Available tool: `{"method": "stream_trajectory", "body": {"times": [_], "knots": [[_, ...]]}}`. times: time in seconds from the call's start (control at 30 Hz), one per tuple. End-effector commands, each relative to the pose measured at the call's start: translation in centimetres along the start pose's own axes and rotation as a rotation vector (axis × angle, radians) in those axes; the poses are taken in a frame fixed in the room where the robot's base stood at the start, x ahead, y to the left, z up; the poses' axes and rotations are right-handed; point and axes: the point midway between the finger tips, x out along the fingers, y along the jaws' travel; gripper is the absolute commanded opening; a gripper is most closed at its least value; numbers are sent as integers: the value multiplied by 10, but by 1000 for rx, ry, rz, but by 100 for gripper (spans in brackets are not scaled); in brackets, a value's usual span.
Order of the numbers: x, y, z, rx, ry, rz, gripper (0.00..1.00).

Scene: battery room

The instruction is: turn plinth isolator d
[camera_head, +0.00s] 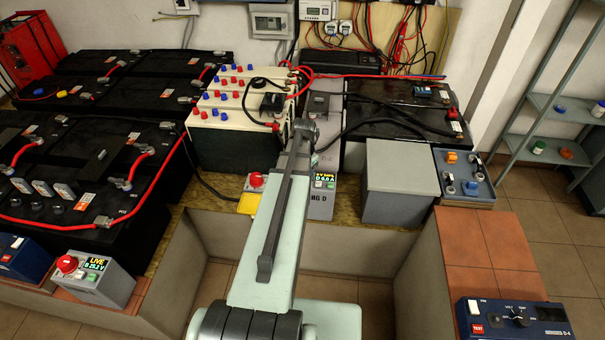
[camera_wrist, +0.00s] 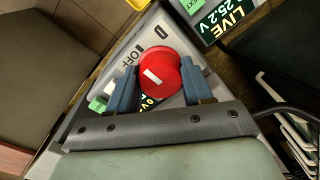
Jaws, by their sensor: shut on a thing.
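A white bar marks the knob's face. My gripper (camera_wrist: 160,78) has one blue finger on each side of the knob and is shut on it. A green display beside the knob is mostly hidden by the fingers. In the head view, box D (camera_head: 320,207) stands on the plinth with a lit display (camera_head: 323,181). Its knob and my gripper are hidden behind my arm.
A neighbouring box with a red knob (camera_head: 256,180) stands left of my arm, near a yellow piece (camera_head: 249,204). A grey block (camera_head: 400,183) stands right of box D. Cream batteries (camera_head: 232,148) stand behind.

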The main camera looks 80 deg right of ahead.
Motion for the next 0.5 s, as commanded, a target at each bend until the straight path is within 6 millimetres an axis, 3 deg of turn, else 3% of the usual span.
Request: {"method": "stream_trajectory", "body": {"times": [0.27,0.5], "knots": [[0,1,0,-83,-4,2,20],[0,1,0,-267,-10,3,20]]}}
